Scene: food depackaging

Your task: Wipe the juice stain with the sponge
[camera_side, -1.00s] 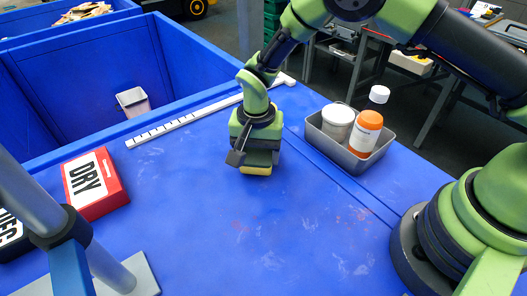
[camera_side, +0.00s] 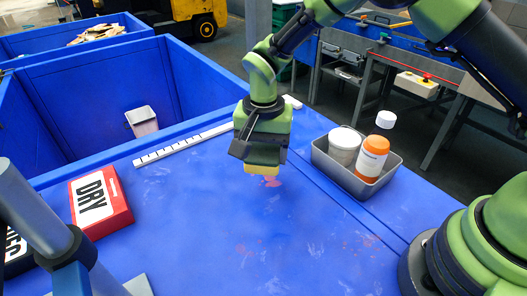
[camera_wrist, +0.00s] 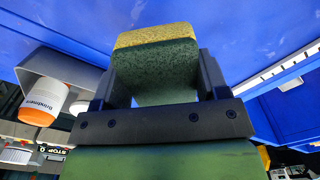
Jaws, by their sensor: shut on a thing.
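My gripper (camera_side: 262,158) is shut on the sponge (camera_wrist: 155,60), which has a yellow layer and a dark green layer. In the side view the yellow part of the sponge (camera_side: 262,169) shows below the jaws, pointing down, and looks a little above the blue table. A pinkish-red juice stain (camera_side: 270,182) lies on the table just below and beside the sponge, partly hidden by it. In the wrist view the sponge sits between both fingers, and no stain can be made out.
A metal tray (camera_side: 347,177) with a white tub (camera_side: 344,146) and an orange bottle (camera_side: 372,158) stands at right. A red DRY box (camera_side: 100,200) is at left. A white ruler strip (camera_side: 185,144) and blue bins (camera_side: 110,80) lie behind. Faint reddish smears mark the front table.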

